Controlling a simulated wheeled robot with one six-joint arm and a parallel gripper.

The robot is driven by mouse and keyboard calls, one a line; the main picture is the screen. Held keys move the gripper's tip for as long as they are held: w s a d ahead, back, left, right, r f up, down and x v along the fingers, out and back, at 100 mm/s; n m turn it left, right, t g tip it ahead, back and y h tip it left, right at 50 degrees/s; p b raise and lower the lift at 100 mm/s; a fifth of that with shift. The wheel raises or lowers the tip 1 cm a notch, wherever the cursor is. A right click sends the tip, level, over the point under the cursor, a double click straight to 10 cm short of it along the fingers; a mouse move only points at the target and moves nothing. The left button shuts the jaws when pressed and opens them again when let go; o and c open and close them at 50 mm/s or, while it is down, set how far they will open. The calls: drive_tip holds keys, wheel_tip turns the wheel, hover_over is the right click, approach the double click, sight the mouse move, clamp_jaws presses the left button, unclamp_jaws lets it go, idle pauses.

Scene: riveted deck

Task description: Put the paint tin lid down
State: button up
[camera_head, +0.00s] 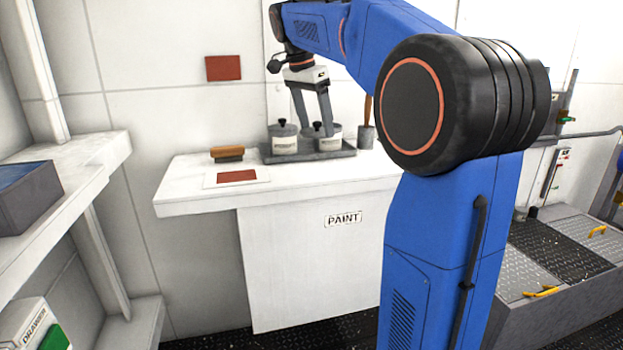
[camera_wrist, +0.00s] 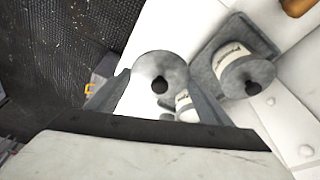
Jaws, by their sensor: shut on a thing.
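My gripper (camera_head: 316,126) is shut on a grey round paint tin lid with a black knob, at the right-hand tin on the paint counter. In the wrist view the lid (camera_wrist: 150,66) sits between the two fingers. A white labelled tin (camera_wrist: 184,100) shows partly past the lid's edge, so the lid does not fully cover it in that view. From the head view I cannot tell the gap between lid and tin (camera_head: 331,144). A second white tin (camera_head: 284,146) stands to the left with its own knobbed grey lid on it.
Both tins stand on a dark tray (camera_head: 267,157) on the white counter (camera_head: 185,187). A brown-topped brush or block (camera_head: 227,153) and a red sample card (camera_head: 237,177) lie left of it. A grey cup (camera_head: 366,137) with a handle stands to the right. The counter's left front is clear.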

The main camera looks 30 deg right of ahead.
sight(313, 133)
drive_tip(key=f, duration=0.5)
drive_tip(key=shift+s+a, duration=0.2)
drive_tip(key=shift+f, duration=2.6)
drive_tip(key=shift+f, duration=0.1)
drive_tip(key=o, duration=1)
drive_tip(key=v, duration=1.2)
drive_tip(key=shift+d, duration=0.1)
drive_tip(key=s+a+f+n+t+y, duration=0.1)
drive_tip(key=s+a+f+n, duration=0.3)
drive_tip(key=s+f, duration=0.5)
drive_tip(key=s+a+f+n+t+y, duration=0.1)
drive_tip(key=s+a+f+n+t, duration=0.1)
drive_tip(key=s+a+f+n, duration=0.2)
drive_tip(key=s+a+f+n+t+y, duration=0.1)
drive_tip(key=s+a+f+n, duration=0.3)
drive_tip(key=s+f, duration=1.2)
drive_tip(key=shift+s+f+n, duration=0.1)
drive_tip(key=shift+s+n, duration=0.05)
drive_tip(key=shift+n, duration=1.05)
drive_tip(key=shift+s+n, duration=0.2)
drive_tip(key=shift+n, duration=1)
